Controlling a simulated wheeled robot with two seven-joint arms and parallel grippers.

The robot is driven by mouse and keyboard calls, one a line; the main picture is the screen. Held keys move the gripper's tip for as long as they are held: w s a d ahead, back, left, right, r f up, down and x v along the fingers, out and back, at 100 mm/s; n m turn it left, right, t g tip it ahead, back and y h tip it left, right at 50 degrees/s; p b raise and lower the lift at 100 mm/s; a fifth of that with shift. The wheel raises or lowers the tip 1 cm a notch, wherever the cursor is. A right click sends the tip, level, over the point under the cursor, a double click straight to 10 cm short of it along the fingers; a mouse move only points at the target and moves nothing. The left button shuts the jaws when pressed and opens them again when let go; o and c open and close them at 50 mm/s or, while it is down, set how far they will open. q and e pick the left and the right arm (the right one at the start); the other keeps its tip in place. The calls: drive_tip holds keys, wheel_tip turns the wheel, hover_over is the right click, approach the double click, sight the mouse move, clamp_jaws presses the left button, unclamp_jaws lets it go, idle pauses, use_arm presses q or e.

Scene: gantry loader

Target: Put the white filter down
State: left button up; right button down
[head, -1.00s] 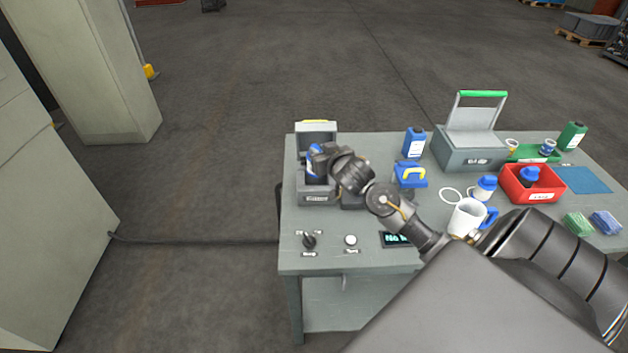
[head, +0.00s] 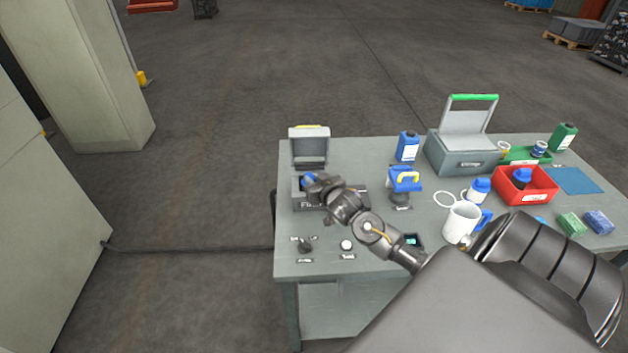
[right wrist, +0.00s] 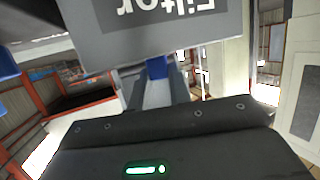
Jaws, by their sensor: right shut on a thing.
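My right gripper (head: 314,183) is at the open grey box (head: 310,206) at the table's left end, shut on a blue thing (head: 308,180). The box's lid (head: 309,146) stands up behind it. In the right wrist view the blue thing (right wrist: 156,67) shows between my fingers (right wrist: 160,90), close to a grey panel (right wrist: 160,25) with the word Filter turned over. Only blue shows of the held thing. Its lower end is hidden, so I cannot tell whether it touches the box floor. My left gripper is not in view.
A black knob (head: 305,246) and white button (head: 346,245) are in front.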

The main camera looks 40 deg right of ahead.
drive_tip(key=shift+f, duration=0.2)
drive_tip(key=c, duration=1.3)
unclamp_jaws()
drive_tip(key=shift+r, duration=0.2)
drive_tip(key=v, duration=1.2)
drive_tip(key=shift+b, duration=0.3)
